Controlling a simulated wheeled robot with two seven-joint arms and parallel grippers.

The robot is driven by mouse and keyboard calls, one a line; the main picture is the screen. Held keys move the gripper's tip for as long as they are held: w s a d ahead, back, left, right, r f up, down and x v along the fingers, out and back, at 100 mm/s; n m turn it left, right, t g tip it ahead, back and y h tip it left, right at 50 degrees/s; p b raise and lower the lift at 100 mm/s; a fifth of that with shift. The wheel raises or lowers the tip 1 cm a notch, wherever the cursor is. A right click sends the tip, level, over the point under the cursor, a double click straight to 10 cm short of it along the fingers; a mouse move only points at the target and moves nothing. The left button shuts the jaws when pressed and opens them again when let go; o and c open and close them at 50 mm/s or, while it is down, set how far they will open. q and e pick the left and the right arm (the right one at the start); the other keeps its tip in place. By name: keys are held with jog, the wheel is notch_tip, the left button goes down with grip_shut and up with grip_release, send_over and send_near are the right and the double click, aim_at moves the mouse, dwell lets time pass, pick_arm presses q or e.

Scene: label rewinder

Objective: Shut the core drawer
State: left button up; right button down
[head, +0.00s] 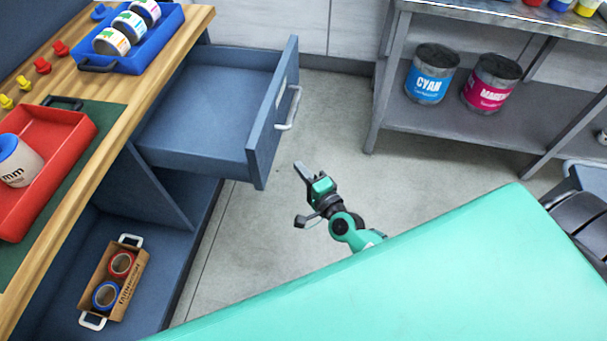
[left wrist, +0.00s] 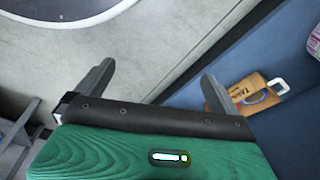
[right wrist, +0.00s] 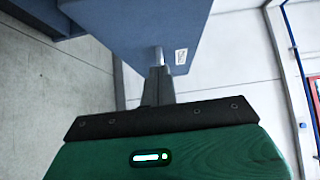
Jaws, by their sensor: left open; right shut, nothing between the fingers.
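The core drawer (head: 205,104) is blue-grey, pulled well out of the wooden-topped bench, and looks empty inside. Its front panel (head: 272,120) carries a light metal handle (head: 290,108). My right gripper (head: 299,168) is in front of the drawer, to the right of the front panel. In the right wrist view its fingers (right wrist: 157,72) are together and empty, pointing at the drawer front (right wrist: 150,30), close to the handle (right wrist: 158,56); I cannot tell whether they touch. My left gripper (left wrist: 157,75) is open and empty in the left wrist view and is not seen in the head view.
A cardboard box with tape rolls (head: 112,282) sits on the bench's lower shelf. The benchtop holds a red tray (head: 75,122) and a blue tray (head: 160,55). A grey rack (head: 450,128) with paint cans stands right. The floor (head: 340,125) between is clear.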

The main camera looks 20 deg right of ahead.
jog(key=w+a, duration=0.1)
jog(key=w, duration=0.1)
jog(key=w+a, duration=0.1)
jog(key=w, duration=0.2)
jog(key=w+a, duration=0.1)
jog(key=w, duration=0.1)
jog(key=shift+w+a+p, duration=0.15)
jog(key=shift+a+p, duration=0.05)
jog(key=shift+p, duration=0.2)
pick_arm(q)
jog(key=shift+s+a+f, duration=0.1)
jog(key=shift+s+f, duration=0.1)
jog(key=shift+f, duration=0.5)
jog(key=shift+s+a+f, duration=0.1)
jog(key=shift+s+f, duration=0.1)
jog(key=shift+f, duration=0.5)
pick_arm(e)
jog(key=shift+w+a, duration=0.3)
jog(key=shift+a, duration=0.2)
